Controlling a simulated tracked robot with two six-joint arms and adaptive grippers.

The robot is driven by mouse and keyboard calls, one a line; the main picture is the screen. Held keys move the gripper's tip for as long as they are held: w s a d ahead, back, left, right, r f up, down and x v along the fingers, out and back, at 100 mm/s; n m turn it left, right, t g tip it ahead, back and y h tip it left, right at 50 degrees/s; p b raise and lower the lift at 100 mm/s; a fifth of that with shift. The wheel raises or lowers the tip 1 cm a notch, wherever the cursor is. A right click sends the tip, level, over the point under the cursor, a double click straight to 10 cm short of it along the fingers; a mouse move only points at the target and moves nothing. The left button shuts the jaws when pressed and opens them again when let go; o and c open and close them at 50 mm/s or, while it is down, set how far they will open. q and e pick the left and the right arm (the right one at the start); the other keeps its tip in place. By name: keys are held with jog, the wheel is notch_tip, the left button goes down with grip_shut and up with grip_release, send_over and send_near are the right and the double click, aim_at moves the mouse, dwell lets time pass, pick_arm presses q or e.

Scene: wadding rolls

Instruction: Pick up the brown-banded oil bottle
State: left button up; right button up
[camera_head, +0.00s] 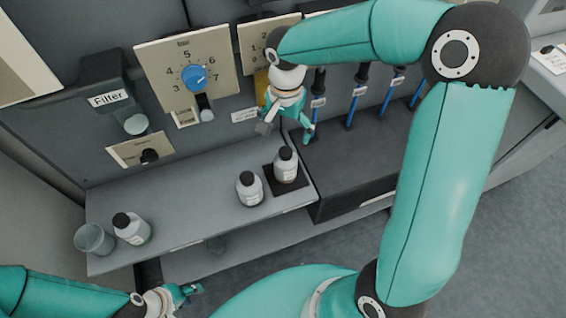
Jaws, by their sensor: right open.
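Three pale bottles with black caps stand upright on the grey shelf. One bottle (286,170) stands on a dark square pad at the right, another bottle (249,191) stands just left of it, and a third bottle (132,230) with a greenish lower edge stands far left. I cannot make out a brown band on any of them. My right gripper (285,134) is open and empty, pointing down just above and behind the bottle on the pad. My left gripper (190,291) is low at the bottom left, in front of the shelf and away from the bottles; its opening is unclear.
A clear beaker (94,240) stands beside the far-left bottle. A dial panel (187,75) and a filter unit (108,98) are on the wall behind. Blue-handled tools (357,98) hang at the right. The shelf's middle is clear.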

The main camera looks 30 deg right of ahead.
aim_at(286, 160)
notch_tip(286, 160, down, 14)
jog(key=shift+r+b, duration=0.25)
jog(key=shift+b, duration=0.15)
jog(key=shift+c, duration=0.2)
jog(key=c, duration=1.4)
jog(key=shift+o, duration=0.2)
jog(key=shift+s+r, duration=0.1)
jog(key=shift+r, duration=0.05)
